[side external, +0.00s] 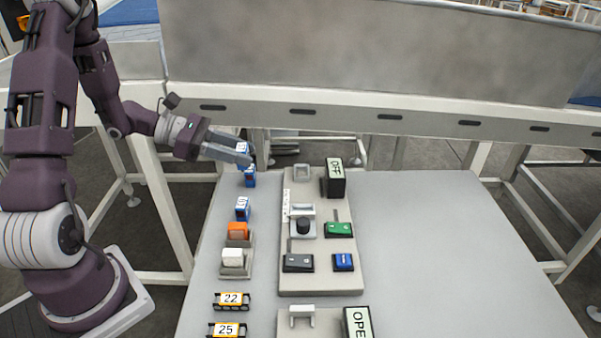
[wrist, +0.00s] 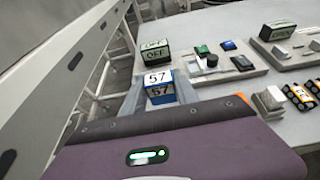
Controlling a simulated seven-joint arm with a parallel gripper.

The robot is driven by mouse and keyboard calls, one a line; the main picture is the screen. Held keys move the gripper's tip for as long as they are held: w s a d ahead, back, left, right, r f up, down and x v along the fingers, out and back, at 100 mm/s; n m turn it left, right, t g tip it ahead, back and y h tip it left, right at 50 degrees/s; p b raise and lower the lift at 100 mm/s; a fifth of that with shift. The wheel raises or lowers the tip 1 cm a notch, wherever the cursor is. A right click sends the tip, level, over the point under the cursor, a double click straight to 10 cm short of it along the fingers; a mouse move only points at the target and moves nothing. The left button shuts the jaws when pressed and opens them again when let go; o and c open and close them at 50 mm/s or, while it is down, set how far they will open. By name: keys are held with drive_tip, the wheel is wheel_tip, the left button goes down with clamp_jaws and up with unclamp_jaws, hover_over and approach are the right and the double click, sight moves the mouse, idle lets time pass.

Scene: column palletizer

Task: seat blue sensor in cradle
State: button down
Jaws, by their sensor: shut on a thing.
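My gripper (side external: 246,158) is shut on a blue sensor (wrist: 160,92) with white labels reading 57. In the side view its labelled top (side external: 242,147) shows above the fingers and a blue part (side external: 250,181) shows below them. The sensor is at the far left of the table, left of the board; I cannot tell whether it touches the table. Another pale bracket (side external: 302,210) stands farther down the board, and a third (side external: 301,312) on the nearer board.
A second blue block (side external: 242,208), an orange block (side external: 238,231) and a white block (side external: 233,258) line the left side. Orange-black units (side external: 231,300) lie nearer. The board holds a black knob (side external: 303,226) and green (side external: 339,229) and blue switches (side external: 343,262). The table's right is clear.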

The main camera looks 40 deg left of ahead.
drive_tip(key=w+d, duration=0.4)
drive_tip(key=w, duration=0.9)
hover_over(300, 175)
drive_tip(key=shift+a+f, duration=0.1)
drive_tip(key=shift+f, duration=3)
drive_tip(key=shift+f, duration=0.75)
drive_tip(key=c, duration=0.5)
unclamp_jaws()
wheel_tip(300, 175, up, 7)
